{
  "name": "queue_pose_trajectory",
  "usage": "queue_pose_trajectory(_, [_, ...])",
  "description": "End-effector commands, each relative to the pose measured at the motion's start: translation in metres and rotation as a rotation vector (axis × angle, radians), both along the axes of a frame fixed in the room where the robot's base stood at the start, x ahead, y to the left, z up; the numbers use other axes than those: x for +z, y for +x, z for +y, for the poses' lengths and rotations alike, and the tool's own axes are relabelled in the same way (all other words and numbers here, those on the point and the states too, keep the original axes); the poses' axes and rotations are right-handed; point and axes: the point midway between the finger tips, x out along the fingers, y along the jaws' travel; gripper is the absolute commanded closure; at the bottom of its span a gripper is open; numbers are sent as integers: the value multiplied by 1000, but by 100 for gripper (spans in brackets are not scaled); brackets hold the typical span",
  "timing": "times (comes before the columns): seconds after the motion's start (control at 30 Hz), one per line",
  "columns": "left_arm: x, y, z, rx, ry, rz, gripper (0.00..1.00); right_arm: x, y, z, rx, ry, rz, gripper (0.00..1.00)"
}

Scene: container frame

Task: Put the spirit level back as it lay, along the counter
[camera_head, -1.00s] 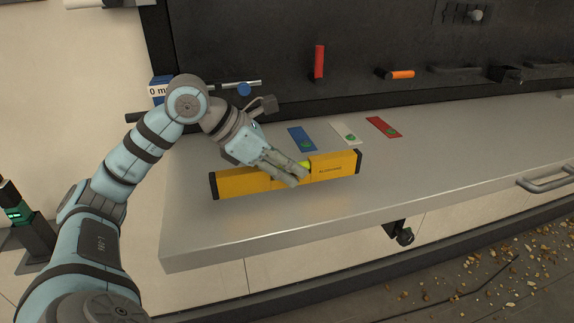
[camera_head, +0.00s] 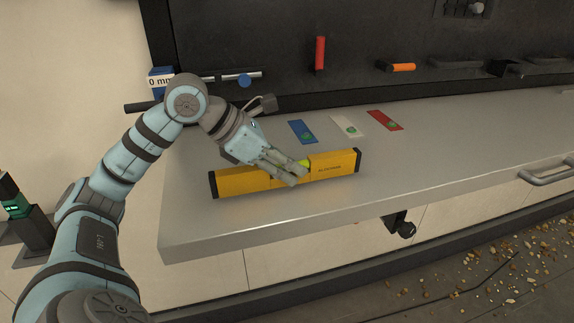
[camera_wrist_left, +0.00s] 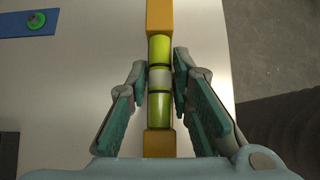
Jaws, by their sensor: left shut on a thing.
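The spirit level (camera_head: 333,167) is a long yellow bar with black end caps and a green-yellow vial section in its middle. It lies along the grey counter (camera_head: 420,178), near the front edge; I cannot tell whether its underside touches the surface. My left gripper (camera_head: 297,176) is shut on its middle, reaching in from the back left. In the left wrist view the level (camera_wrist_left: 160,18) runs between the two fingers of the gripper (camera_wrist_left: 160,80), across the vial section. My right gripper is in neither view.
A dark tool panel (camera_head: 280,45) stands behind, with a red handle (camera_head: 319,54) and an orange one (camera_head: 402,67). The counter's right side is clear.

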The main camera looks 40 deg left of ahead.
Motion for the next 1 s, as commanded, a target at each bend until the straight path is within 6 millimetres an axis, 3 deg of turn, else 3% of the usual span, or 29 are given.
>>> queue_pose_trajectory(0.93, [-11, 0, 0, 0, 0, 0, 100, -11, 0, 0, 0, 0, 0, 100])
queue_pose_trajectory(0.97, [-11, 0, 0, 0, -1, -1, 75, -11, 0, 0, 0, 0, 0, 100])
queue_pose_trajectory(1.0, [-11, 0, 0, 0, 0, 0, 69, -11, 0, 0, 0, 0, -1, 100])
